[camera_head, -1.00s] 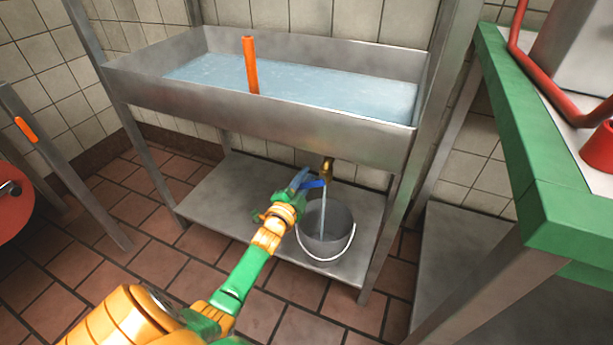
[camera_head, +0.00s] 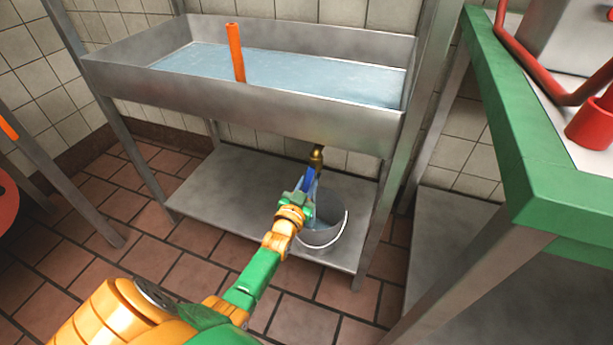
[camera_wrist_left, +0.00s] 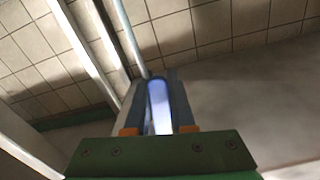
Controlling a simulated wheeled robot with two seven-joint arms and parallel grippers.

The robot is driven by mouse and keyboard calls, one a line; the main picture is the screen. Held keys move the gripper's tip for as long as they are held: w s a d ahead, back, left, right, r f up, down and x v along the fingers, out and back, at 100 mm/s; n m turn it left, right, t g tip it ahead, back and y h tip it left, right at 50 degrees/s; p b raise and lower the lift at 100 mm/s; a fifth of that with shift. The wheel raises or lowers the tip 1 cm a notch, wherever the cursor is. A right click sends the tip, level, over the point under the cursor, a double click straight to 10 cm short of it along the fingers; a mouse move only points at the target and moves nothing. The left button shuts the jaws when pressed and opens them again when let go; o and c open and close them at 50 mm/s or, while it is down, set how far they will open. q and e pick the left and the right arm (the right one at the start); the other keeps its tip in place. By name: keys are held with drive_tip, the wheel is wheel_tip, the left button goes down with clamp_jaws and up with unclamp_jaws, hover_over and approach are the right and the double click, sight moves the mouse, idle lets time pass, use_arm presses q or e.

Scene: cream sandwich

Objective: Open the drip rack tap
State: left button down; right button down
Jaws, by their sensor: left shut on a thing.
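The drip rack (camera_head: 240,104) is a steel trough of pale blue water on legs. Its brass tap (camera_head: 317,155) hangs under the front right of the trough, with a blue lever (camera_head: 307,177) pointing down and toward me. My left gripper (camera_head: 309,188) is shut on the lever. In the left wrist view my left gripper (camera_wrist_left: 160,98) has the blue lever (camera_wrist_left: 159,95) between its fingers. A grey bucket (camera_head: 335,232) stands below the tap, partly hidden by my gripper. Something bluish shows at its mouth; the gripper hides most of any stream.
A steel lower shelf (camera_head: 225,190) carries the bucket. An orange stick (camera_head: 236,52) stands in the trough. A green-edged table (camera_head: 535,150) with red pipework (camera_head: 540,70) is close on the right. Tiled floor (camera_head: 190,285) is clear in front.

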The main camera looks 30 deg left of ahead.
sight(308, 188)
use_arm(q)
drive_tip(key=shift+d+f+n, duration=0.1)
drive_tip(key=shift+d+n, duration=0.15)
drive_tip(key=shift+n, duration=0.25)
use_arm(e)
drive_tip(key=shift+s, duration=0.1)
use_arm(q)
drive_tip(key=c, duration=0.8)
unclamp_jaws()
drive_tip(key=shift+o, duration=0.2)
use_arm(e)
drive_tip(key=shift+s, duration=0.2)
use_arm(q)
drive_tip(key=shift+s+d+p, duration=0.15)
drive_tip(key=shift+s+p, duration=0.05)
drive_tip(key=shift+p, duration=0.1)
drive_tip(key=p+v, duration=0.2)
drive_tip(key=v, duration=0.4)
drive_tip(key=shift+s, duration=0.3)
use_arm(e)
drive_tip(key=shift+s+d, duration=0.95)
drive_tip(key=shift+d, duration=0.15)
